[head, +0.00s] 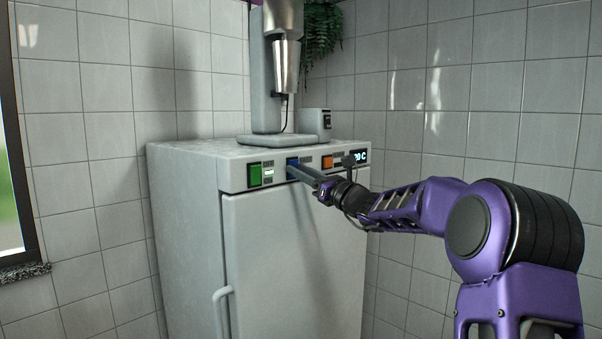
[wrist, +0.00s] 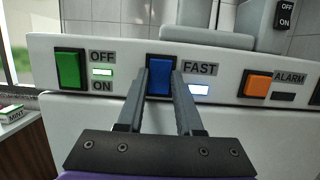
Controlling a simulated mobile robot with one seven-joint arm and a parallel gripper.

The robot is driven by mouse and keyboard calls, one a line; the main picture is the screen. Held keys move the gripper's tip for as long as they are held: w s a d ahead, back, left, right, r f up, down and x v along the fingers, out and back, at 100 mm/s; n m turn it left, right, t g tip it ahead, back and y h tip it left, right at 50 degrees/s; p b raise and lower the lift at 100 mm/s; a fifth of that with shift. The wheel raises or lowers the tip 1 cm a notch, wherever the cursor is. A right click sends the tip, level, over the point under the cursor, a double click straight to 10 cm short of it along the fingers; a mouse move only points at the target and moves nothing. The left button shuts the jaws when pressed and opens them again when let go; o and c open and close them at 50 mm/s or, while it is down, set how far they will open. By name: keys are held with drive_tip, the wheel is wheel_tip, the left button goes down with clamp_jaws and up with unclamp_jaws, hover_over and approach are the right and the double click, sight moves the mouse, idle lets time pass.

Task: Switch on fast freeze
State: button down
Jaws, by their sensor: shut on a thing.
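The freezer (head: 292,250) is a pale upright cabinet with a control panel along its top front. The blue FAST rocker switch (wrist: 159,82) sits in the middle of the panel, and its indicator (wrist: 198,90) glows bluish white. My gripper (wrist: 162,74) reaches the panel from the front, with one finger at each side of the blue switch, shut on it. In the head view my gripper (head: 291,168) covers part of the blue switch (head: 292,161). Contact at the fingertips is hard to make out.
A green OFF/ON switch (wrist: 69,69) with a lit indicator is to the left, and an orange ALARM switch (wrist: 258,85) with a dark indicator to the right. A drink mixer (head: 268,80) stands on top. The door handle (head: 222,310) is lower left.

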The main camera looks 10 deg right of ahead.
drive_tip(key=c, duration=0.6)
unclamp_jaws()
drive_tip(key=shift+o, duration=0.2)
drive_tip(key=v, duration=1.7)
drive_tip(key=shift+s, duration=0.2)
